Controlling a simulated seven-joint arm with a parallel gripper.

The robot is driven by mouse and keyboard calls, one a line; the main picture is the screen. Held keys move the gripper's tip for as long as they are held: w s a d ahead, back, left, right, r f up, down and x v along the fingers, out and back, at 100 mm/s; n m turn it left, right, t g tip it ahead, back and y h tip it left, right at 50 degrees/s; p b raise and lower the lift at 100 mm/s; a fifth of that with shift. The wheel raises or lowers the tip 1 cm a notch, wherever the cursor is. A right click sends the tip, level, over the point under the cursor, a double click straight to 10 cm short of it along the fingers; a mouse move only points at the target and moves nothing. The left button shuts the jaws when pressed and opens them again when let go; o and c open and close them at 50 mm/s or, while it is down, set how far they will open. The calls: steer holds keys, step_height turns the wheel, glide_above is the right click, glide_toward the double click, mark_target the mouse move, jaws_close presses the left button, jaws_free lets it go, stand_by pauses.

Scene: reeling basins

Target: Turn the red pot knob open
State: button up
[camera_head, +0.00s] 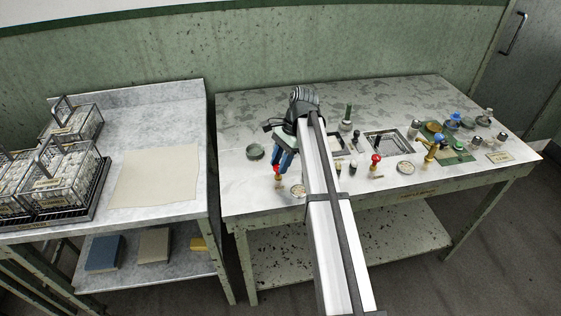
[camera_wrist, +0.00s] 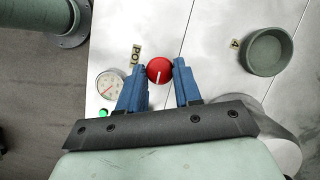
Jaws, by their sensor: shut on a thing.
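The red pot knob (camera_wrist: 160,71) is a round red knob with a white pointer line, beside a label reading "POT". In the wrist view my gripper (camera_wrist: 160,72) has its two blue fingers on either side of the knob, shut on it. The white line runs nearly along the picture's up-down direction, slightly tilted. In the head view my gripper (camera_head: 280,167) reaches down over the left part of the right-hand table, and a little of the red knob (camera_head: 277,169) shows between the blue fingertips.
A round gauge (camera_wrist: 109,84) and a green light (camera_wrist: 103,113) sit left of the knob. A green-grey bowl (camera_wrist: 268,53) stands to the right.

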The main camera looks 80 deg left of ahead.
steer(key=o, duration=1)
steer(key=shift+o, duration=0.2)
steer(key=v, duration=1.4)
steer(key=shift+f, duration=0.15)
